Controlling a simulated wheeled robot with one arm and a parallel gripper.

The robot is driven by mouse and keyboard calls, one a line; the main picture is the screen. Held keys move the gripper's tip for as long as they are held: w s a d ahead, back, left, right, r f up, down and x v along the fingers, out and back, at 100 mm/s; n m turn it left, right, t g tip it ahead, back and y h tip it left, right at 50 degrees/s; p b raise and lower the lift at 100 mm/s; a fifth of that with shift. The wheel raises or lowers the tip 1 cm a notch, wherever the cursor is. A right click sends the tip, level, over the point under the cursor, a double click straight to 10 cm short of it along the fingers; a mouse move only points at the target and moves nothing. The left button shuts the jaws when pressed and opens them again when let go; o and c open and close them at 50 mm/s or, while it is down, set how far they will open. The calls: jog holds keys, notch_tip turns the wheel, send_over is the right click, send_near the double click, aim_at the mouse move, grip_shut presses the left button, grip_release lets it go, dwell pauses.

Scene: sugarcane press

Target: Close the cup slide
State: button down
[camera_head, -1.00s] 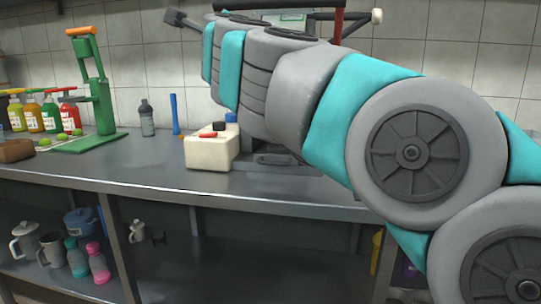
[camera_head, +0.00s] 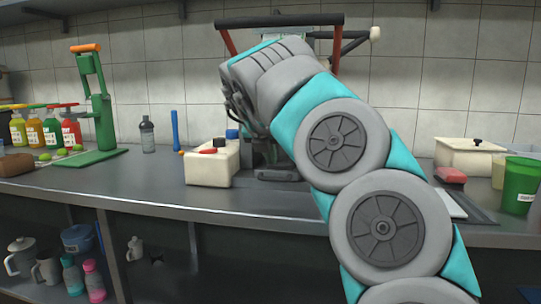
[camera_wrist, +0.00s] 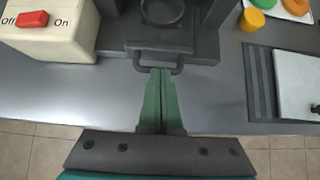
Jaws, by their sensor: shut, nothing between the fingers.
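The cup slide is a dark grey tray with a bar handle (camera_wrist: 140,65) on its front, at the top centre of the wrist view. In the head view the slide's handle (camera_head: 278,175) shows low at the press's front, just right of the cream switch box. My gripper (camera_wrist: 160,72) has its two green fingers shut together and empty. Its tips overlap the middle of the handle in the wrist view; I cannot tell if they touch. In the head view my arm hides most of the press.
The cream box (camera_head: 208,168) with a red On/Off switch (camera_wrist: 33,19) stands left of the slide. A grey mat with a white board (camera_wrist: 298,84) lies to the right. A white lidded container (camera_head: 468,158) and green cup (camera_head: 519,184) stand further right. The counter before the slide is clear.

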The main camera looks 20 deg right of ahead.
aim_at(276, 172)
jog(key=x, duration=0.7)
jog(key=shift+r, duration=0.1)
jog(key=shift+w+d+r+p, duration=0.15)
jog(key=shift+w+p, duration=0.15)
jog(key=shift+p, duration=0.05)
jog(key=w+d+p, duration=0.1)
jog(key=w+p, duration=0.1)
jog(key=shift+w+d, duration=0.35)
jog(key=shift+d, duration=0.15)
